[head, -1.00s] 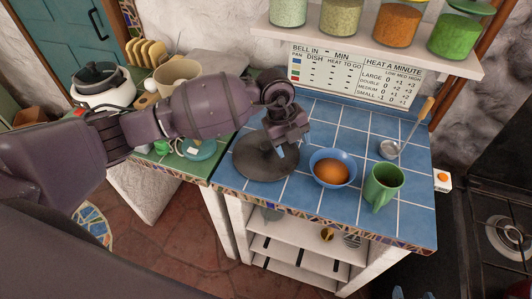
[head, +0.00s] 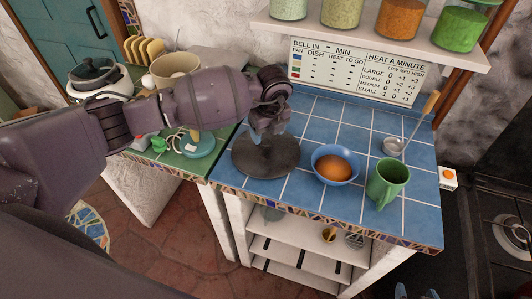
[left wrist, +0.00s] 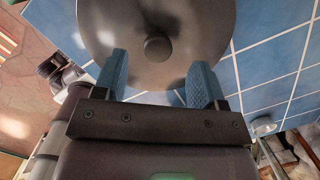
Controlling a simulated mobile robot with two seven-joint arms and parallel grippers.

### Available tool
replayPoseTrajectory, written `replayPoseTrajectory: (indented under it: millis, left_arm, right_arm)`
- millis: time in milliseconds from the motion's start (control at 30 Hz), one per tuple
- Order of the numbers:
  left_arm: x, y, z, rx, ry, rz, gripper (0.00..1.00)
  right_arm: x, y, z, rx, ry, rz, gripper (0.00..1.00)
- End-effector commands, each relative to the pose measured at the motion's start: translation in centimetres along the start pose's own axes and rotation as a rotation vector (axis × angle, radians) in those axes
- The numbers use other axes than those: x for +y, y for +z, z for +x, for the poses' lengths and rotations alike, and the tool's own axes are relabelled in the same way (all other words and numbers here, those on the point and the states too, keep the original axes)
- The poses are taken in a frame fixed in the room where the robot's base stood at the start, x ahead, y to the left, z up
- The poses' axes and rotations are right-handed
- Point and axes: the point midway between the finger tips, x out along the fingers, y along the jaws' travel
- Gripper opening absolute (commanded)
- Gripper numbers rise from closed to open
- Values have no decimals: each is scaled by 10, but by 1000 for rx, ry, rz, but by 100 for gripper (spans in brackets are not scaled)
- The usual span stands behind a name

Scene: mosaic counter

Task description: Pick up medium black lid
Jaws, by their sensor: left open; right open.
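A dark, round black lid (head: 282,163) lies flat on the blue-tiled counter, left of the blue bowl. My left gripper (head: 269,139) is above it, fingers pointing down. In the left wrist view the lid (left wrist: 200,30) shows its round knob (left wrist: 158,49) between and beyond the open blue fingertips of my left gripper (left wrist: 158,68); nothing is held. In the head view the gripper hides the knob. The blue fingertips of my right gripper (head: 416,292) show apart at the bottom edge, away from the lid.
A blue bowl (head: 320,168) with a brown round thing, a green mug (head: 385,185) and a ladle (head: 395,145) stand right of the lid. A jar shelf (head: 370,45) overhangs the back. A white pot with a dark lid (head: 97,72) stands at far left.

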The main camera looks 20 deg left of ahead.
Motion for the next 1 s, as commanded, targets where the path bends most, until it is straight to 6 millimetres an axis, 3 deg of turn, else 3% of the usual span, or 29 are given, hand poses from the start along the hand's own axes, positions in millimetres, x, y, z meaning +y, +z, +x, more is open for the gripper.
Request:
replayPoseTrajectory:
  millis: [433, 767, 833, 1000]
  left_arm:
    - [2, -4, 46, 3, 1, 1, 65]
    - [2, -3, 50, 1, -1, 0, 65]
    - [2, -3, 50, 1, -1, 0, 59]
    - [2, -3, 50, 1, -1, 0, 32]
  right_arm:
    - [-3, 19, 18, 9, -3, -5, 64]
    - [-3, 26, 20, -1, -3, -4, 64]
    - [-3, 28, 19, -3, -3, -4, 64]
    - [-3, 32, 16, -12, -1, -3, 64]
